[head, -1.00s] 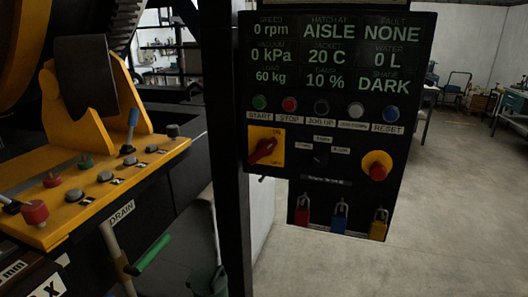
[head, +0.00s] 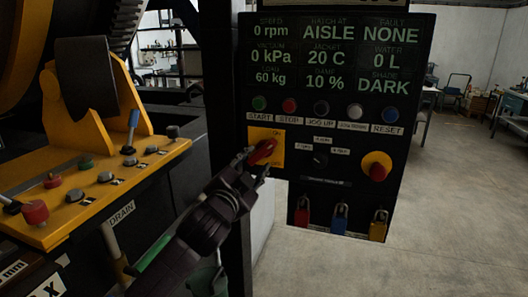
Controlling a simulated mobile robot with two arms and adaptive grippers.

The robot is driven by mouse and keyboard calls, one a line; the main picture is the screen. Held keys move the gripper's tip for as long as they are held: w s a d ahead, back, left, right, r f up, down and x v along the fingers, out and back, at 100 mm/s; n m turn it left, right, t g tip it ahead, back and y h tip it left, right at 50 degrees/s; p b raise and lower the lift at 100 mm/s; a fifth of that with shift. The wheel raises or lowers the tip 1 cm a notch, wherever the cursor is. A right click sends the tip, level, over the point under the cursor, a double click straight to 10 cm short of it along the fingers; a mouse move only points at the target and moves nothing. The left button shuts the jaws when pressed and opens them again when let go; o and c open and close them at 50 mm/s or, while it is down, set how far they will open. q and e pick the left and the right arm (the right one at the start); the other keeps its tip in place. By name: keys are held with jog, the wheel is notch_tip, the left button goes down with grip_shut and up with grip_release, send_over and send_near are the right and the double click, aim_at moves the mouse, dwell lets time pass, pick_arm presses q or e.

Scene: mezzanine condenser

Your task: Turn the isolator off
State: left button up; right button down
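The isolator is a red rotary handle (head: 262,151) on a yellow plate (head: 277,160), at the left of the black control panel (head: 330,185) in the head view. The handle lies diagonally, its upper end towards the ON mark at the upper right. My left gripper (head: 254,163) reaches up from below, its fingertips at the handle's lower end, one on each side. Whether the fingers press on the handle cannot be told. The gripper hides the plate's lower left part. My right gripper is not in view.
A red emergency button (head: 377,170) on yellow sits at the panel's right. Several push buttons run below the display. Red, blue (head: 340,217) and yellow padlocks hang below. A black post (head: 228,70) stands left of the panel, beside a yellow lever console (head: 100,190).

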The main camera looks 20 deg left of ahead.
aim_at(263, 152)
pick_arm(q)
jog(key=w+p, duration=0.1)
jog(key=w, duration=0.5)
jog(key=shift+w+p, duration=0.2)
jog(key=shift+p, duration=0.2)
jog(key=shift+w+f, duration=0.1)
jog(key=shift+w, duration=0.55)
grip_shut()
